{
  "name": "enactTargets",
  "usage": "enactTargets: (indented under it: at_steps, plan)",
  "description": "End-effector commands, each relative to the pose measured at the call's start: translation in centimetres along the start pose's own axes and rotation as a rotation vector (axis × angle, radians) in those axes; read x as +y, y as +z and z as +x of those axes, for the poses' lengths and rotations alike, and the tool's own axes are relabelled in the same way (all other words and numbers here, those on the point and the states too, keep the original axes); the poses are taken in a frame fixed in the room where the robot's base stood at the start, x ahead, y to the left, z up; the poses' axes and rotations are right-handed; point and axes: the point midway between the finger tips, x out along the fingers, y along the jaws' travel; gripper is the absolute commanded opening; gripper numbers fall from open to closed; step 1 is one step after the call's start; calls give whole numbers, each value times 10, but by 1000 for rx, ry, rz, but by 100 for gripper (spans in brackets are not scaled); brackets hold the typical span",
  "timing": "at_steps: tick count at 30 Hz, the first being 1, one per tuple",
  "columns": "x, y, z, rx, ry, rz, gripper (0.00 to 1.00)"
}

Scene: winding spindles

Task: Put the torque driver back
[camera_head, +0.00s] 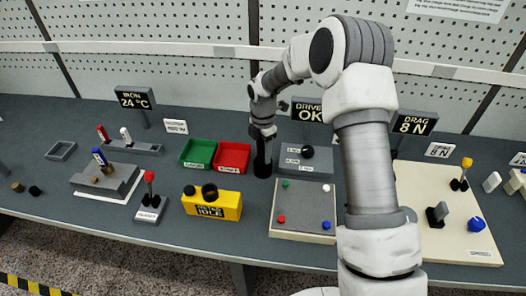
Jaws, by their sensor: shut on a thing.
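The grey block (292,160) carries a black round knob or socket (307,151) and small white labels.
Green (198,153) and red (233,157) bins stand left of my gripper. A yellow box (212,204) marked "IDLE" and a pale board (303,233) with coloured corner knobs are in front. My arm hides part of the table to the right.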

Motion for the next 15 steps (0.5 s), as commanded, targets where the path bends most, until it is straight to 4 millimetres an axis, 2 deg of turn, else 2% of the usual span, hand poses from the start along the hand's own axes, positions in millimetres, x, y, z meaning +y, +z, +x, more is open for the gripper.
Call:
enactTargets:
  at_steps: [4, 5, 9, 15]
  plan:
    - [0, 0, 4, 0, 1, 0, 0]
    - [0, 0, 4, 0, 0, 0, 50]
    - [0, 0, 3, 0, -1, 0, 75]
    - [0, 0, 3, 0, -1, 0, 76]
